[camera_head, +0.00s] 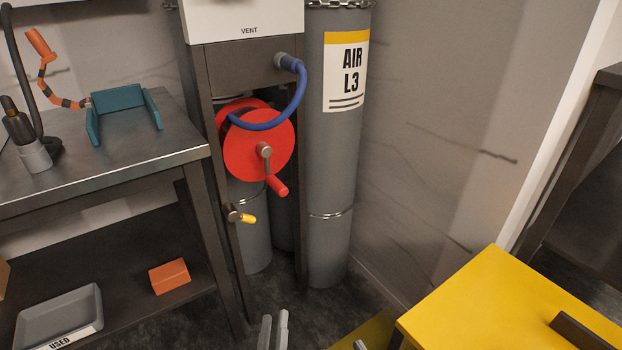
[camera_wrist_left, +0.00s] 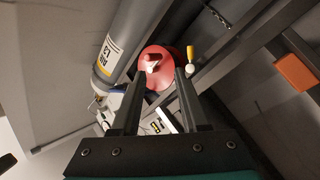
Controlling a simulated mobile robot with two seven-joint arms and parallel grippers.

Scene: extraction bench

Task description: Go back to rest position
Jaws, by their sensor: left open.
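My left gripper (camera_head: 273,330) is at the bottom edge of the head view, its two fingers slightly apart, low in front of the cabinet and the gas cylinder. In the left wrist view its fingers (camera_wrist_left: 158,100) are parallel and apart with nothing between their tips. The red reel with its crank handle (camera_head: 255,142) is beyond them; it also shows in the left wrist view (camera_wrist_left: 158,65). A small pale tip (camera_head: 359,345) at the bottom edge of the head view may be my right gripper; too little shows to tell its state.
A bench (camera_head: 150,150) with a teal cradle (camera_head: 122,108) stands left. Its lower shelf holds a grey tray (camera_head: 58,318) and an orange block (camera_head: 170,276). A grey AIR L3 cylinder (camera_head: 332,180) stands behind. A yellow-topped unit (camera_head: 500,310) is at lower right. A yellow-tipped valve (camera_head: 243,217) sticks out below the reel.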

